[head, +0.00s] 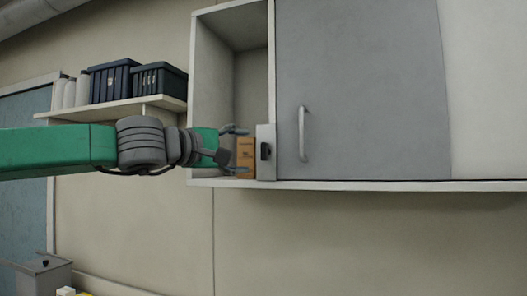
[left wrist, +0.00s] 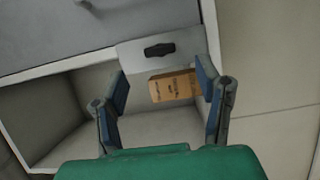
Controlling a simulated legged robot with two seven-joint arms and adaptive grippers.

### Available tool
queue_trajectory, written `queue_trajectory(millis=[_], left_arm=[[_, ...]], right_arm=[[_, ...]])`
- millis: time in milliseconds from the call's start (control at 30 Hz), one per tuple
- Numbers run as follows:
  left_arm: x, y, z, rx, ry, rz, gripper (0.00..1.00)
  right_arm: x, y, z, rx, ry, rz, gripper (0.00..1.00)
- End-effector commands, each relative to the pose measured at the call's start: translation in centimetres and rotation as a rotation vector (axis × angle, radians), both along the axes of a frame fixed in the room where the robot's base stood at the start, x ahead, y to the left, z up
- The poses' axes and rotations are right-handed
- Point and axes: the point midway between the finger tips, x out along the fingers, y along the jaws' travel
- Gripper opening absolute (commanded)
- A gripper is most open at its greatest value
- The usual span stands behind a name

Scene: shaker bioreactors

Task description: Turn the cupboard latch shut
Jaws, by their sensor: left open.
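The black cupboard latch (head: 265,151) sits on a pale grey plate (head: 266,132) at the left edge of the closed grey cupboard door (head: 360,95). In the head view the latch looks upright. In the left wrist view the latch (left wrist: 159,50) lies roughly crosswise on its plate, ahead of the fingertips. My left gripper (head: 236,151) is open, just left of the latch and in front of the open compartment. It also shows in the left wrist view (left wrist: 162,82), with its fingers spread and apart from the latch. My right gripper is not in view.
A brown box (head: 246,158) stands in the open compartment beside the latch plate and shows between my fingers. The door has a grey handle (head: 303,134). A shelf (head: 140,106) with dark blue bins (head: 112,82) is at left. Wall space below the cupboard is clear.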

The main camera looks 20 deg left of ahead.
Motion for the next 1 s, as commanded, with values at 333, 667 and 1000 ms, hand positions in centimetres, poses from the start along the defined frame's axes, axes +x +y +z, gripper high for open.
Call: queue_trajectory(millis=[333, 667, 1000], left_arm=[[5.6, -2.7, 0.1, 0.0, 0.001, 0.0, 0.59], [6.6, -3.4, 0.1, 0.003, -0.001, 0.0, 0.59], [6.6, -3.0, 0.0, 0.001, 0.0, 0.001, 0.09]], right_arm=[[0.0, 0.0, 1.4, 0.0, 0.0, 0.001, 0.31], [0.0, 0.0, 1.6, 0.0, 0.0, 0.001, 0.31], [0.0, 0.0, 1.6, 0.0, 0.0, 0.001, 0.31]])
